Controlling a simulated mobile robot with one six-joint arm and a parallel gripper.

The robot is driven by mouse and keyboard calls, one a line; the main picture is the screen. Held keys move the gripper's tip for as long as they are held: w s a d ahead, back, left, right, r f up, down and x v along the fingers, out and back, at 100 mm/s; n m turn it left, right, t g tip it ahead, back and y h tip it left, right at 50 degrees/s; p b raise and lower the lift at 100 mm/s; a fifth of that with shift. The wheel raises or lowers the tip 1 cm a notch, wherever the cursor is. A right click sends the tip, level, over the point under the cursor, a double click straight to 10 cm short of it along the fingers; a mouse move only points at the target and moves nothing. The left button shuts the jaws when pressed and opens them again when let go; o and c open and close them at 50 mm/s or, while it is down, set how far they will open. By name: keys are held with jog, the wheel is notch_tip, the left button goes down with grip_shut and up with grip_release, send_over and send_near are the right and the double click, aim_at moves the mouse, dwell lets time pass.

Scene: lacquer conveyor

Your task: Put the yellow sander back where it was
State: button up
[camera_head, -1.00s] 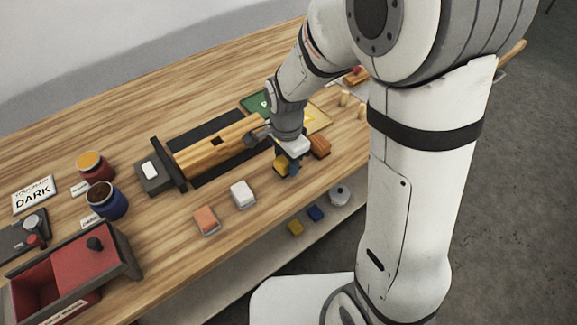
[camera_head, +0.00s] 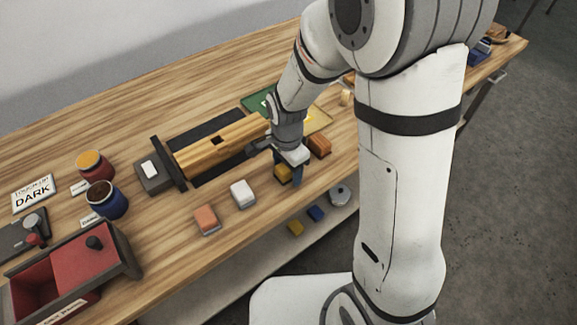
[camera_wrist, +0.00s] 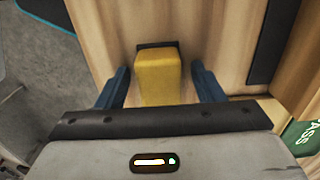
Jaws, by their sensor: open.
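The yellow sander (camera_head: 282,174) sits on the wooden bench near its front edge, partly hidden by my gripper in the head view. In the wrist view the yellow sander (camera_wrist: 158,78) shows as a yellow block with a dark strip at its far end. My gripper (camera_wrist: 160,90) is open, with one blue finger on each side of the sander and a gap visible on both sides. In the head view my gripper (camera_head: 292,176) points down at the sander.
An orange-brown block (camera_head: 319,146) stands close to the right of the sander. A white block (camera_head: 243,194) and a salmon block (camera_head: 207,219) lie to the left along the front. Behind is a wooden piece (camera_head: 215,149) on a dark strip. A lower shelf holds small items.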

jog(key=shift+r, duration=0.1)
notch_tip(320, 180, up, 12)
jog(key=s+d+r+n+t, duration=0.1)
jog(key=s+d+r+n, duration=0.1)
jog(key=s+d+n, duration=0.3)
jog(key=s+d+r+n+t, duration=0.1)
jog(key=s+d+r+n, duration=0.2)
jog(key=s+d+n, duration=0.3)
jog(key=shift+s+d+r+t+p, duration=0.35)
jog(key=shift+s+d, duration=0.2)
jog(key=shift+d, duration=0.35)
